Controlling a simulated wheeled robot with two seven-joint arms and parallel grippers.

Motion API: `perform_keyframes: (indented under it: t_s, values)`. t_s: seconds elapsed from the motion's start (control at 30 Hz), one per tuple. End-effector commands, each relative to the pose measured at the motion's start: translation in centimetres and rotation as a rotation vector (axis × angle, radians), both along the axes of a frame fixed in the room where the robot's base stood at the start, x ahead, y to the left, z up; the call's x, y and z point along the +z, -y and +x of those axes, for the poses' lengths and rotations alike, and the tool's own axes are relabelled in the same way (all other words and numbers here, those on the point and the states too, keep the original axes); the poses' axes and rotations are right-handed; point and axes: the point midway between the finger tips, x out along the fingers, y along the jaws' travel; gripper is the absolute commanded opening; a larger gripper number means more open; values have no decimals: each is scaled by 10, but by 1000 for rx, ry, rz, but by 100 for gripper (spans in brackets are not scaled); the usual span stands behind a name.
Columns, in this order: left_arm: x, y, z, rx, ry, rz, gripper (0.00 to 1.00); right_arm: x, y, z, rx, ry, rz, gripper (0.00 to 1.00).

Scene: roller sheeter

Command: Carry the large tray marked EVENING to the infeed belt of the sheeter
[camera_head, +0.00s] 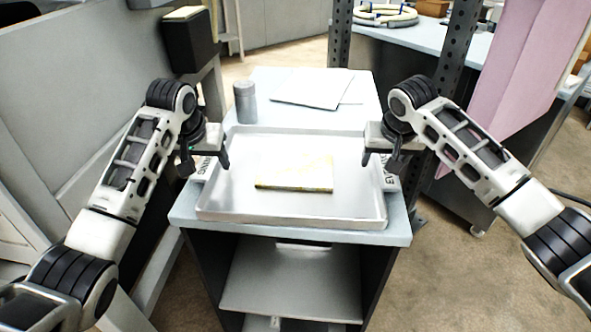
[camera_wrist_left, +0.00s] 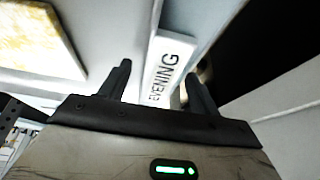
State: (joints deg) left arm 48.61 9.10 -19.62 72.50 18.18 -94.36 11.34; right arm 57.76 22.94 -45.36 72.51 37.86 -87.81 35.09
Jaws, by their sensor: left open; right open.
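The large metal tray (camera_head: 290,209) lies flat on top of a grey cabinet, with a pale yellow slab (camera_head: 295,172) in it. White labels sit at its left and right sides; the left wrist view shows one label (camera_wrist_left: 166,68) reading EVENING. My left gripper (camera_head: 206,160) is open at the tray's left side; in the left wrist view its two fingers (camera_wrist_left: 158,85) stand on either side of the label. My right gripper (camera_head: 383,160) is open at the tray's right side, by the other label. Whether either gripper touches the tray I cannot tell.
A grey canister (camera_head: 245,103) and white sheets (camera_head: 312,88) are behind the tray on the cabinet top (camera_head: 360,92). A grey machine panel (camera_head: 90,75) stands at the left. A dark metal post and a pink sheet (camera_head: 515,70) stand at the right. Floor shows at the lower right.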

Motion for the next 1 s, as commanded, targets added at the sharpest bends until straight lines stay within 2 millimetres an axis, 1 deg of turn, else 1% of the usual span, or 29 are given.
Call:
perform_keyframes:
  t_s: [0.07,0.1,0.17,0.2,0.27,0.3,0.33,0.53,0.73,0.87,1.0]
  values:
    - [0,0,0,0,0,0,63,0,0,0,0,0,0,63]
    - [0,0,0,0,0,0,60,0,0,0,0,-1,0,60]
    - [0,0,0,0,0,-1,43,0,0,0,0,-1,0,43]
    - [0,0,0,0,0,-1,32,0,0,0,0,-1,0,32]
    - [0,0,0,0,0,-1,15,0,0,0,0,-1,0,15]
    - [0,0,0,0,0,-1,4,0,0,0,0,-1,0,4]
    - [0,0,0,0,0,0,0,0,0,0,0,-1,0,0]
    - [1,0,0,0,0,0,0,0,0,0,0,-1,0,0]
    - [6,0,1,0,5,-1,0,6,0,0,1,3,2,0]
    - [14,0,1,0,5,-1,0,14,0,0,1,3,2,0]
    - [27,0,1,0,5,-1,0,27,0,0,1,3,2,0]
